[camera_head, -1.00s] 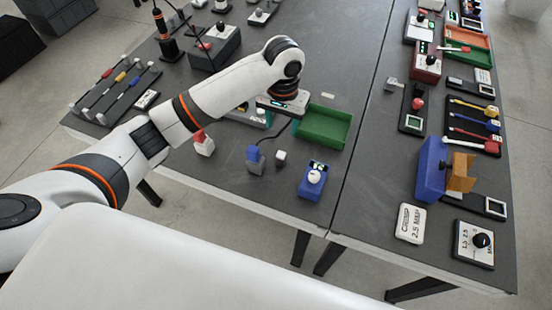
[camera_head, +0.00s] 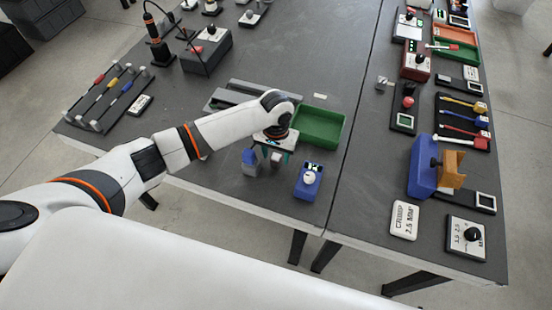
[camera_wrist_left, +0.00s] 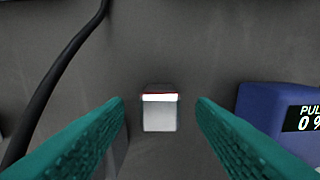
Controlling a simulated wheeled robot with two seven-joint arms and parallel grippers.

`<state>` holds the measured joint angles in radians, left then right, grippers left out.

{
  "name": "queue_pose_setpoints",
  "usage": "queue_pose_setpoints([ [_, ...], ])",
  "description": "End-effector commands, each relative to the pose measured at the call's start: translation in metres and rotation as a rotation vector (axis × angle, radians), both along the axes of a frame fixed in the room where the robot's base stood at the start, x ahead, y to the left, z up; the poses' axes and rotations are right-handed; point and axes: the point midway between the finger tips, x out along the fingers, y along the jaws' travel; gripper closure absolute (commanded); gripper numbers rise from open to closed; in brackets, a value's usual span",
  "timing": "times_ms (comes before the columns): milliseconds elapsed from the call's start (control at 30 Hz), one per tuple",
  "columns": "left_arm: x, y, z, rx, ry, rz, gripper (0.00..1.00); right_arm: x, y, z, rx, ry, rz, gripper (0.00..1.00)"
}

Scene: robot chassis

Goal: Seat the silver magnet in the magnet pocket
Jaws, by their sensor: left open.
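The silver magnet (camera_wrist_left: 159,113) is a small silver-white block with a thin dark red line near its far edge. In the head view it shows small (camera_head: 276,156) under my left gripper (camera_head: 274,152). In the left wrist view the two green fingers of my left gripper (camera_wrist_left: 161,104) are open, one on each side of the magnet, with a gap on both sides. I cannot make out the magnet pocket for certain. My right gripper is not in view.
A blue box with a "PULL" display (camera_wrist_left: 270,112) stands right of the magnet; a blue-topped block (camera_head: 249,157) stands close on its left. A green tray (camera_head: 322,125) and a grey slotted fixture (camera_head: 222,97) lie behind. A dark cable (camera_wrist_left: 62,72) runs on the left.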

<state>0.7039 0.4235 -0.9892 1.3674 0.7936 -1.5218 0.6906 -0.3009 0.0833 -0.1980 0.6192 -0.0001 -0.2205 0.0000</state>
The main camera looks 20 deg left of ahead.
Motion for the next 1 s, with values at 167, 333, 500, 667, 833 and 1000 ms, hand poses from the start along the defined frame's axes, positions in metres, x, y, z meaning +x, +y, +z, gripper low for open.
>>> queue_pose_setpoints([
  [167, 0.000, 0.000, 0.000, 0.000, 0.000, 0.000, 0.49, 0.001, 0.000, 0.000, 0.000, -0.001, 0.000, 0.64],
  [333, 0.000, 0.000, 0.000, 0.000, 0.000, 0.000, 0.77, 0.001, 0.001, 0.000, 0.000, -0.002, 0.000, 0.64],
  [500, 0.000, 0.000, 0.000, 0.000, 0.000, 0.001, 1.00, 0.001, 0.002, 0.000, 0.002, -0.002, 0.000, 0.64],
  [667, 0.000, 0.000, 0.001, 0.000, 0.000, 0.001, 1.00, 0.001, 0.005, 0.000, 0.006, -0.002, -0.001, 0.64],
  [833, 0.001, 0.000, 0.013, -0.002, -0.002, 0.001, 1.00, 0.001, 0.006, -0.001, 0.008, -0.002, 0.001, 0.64],
  [1000, 0.001, 0.000, 0.046, -0.002, -0.005, 0.000, 1.00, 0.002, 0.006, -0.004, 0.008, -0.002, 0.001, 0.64],
])
